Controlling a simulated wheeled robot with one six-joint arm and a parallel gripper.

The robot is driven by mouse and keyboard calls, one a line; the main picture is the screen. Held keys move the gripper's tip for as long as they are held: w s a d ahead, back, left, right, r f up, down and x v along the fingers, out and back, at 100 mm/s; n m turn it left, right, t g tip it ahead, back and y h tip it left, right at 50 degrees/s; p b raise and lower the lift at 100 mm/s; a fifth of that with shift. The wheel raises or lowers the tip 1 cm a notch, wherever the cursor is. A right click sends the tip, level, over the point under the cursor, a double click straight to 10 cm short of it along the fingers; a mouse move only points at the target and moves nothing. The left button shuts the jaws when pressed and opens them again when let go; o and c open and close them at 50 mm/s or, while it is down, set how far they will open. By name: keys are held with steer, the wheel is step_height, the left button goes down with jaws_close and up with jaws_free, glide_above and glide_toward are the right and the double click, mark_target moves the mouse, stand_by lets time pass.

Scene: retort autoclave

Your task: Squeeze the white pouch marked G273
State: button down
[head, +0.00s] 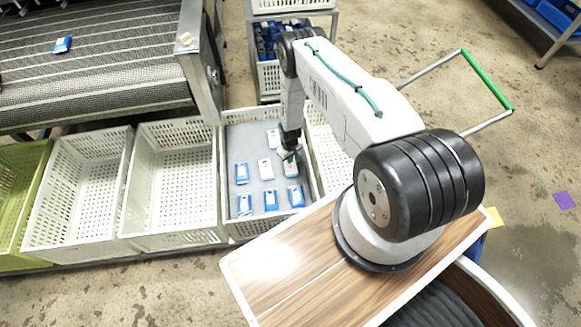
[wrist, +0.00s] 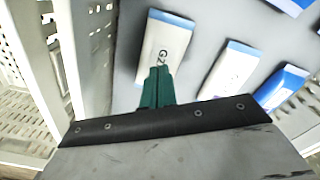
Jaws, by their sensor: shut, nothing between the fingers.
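A white pouch with a pale blue end (wrist: 170,40) lies flat on the grey bed of a white crate, directly ahead of my fingertips in the wrist view. Its print reads "G2"; the rest is hidden by my fingers. My gripper (wrist: 158,76) has green fingers that are shut and empty, with their tips over the lower part of this pouch. Whether they touch it, I cannot tell. In the head view my gripper (head: 289,154) is over the right side of the crate, at a white pouch (head: 291,169) that it partly covers.
The crate (head: 228,160) also holds another white pouch (head: 265,169) and several blue-and-white ones, such as one at the front (head: 270,200). In the wrist view a white pouch (wrist: 228,68) lies close to the right. Crate walls (wrist: 93,50) rise at left. Empty white crates (head: 172,125) stand alongside.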

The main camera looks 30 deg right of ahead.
step_height(320, 180, up, 6)
stand_by(0.6)
steer(key=shift+r, duration=0.1)
stand_by(0.3)
steer(key=s+a+r+g, duration=0.1)
steer(key=s+a+g, duration=0.15)
steer(key=s, duration=0.45)
steer(key=s+a+r+m+g, duration=0.1)
steer(key=s+r, duration=0.1)
steer(key=r, duration=1.4)
steer(key=s+a+r+g, duration=0.1)
steer(key=s+a+r, duration=0.1)
steer(key=r, duration=1.5)
steer(key=s+a+r+m, duration=0.1)
steer(key=s+r, duration=0.1)
steer(key=r, duration=1.4)
steer(key=s+a+r+t, duration=0.2)
steer(key=s+r+t, duration=0.1)
steer(key=s+r, duration=0.6)
steer(key=s+a+r+t, duration=0.3)
steer(key=s+r, duration=0.7)
steer(key=r, duration=0.3)
steer(key=shift+s+a+r+n, duration=0.25)
steer(key=shift+a+r+n, duration=0.05)
steer(key=shift+a+r, duration=0.05)
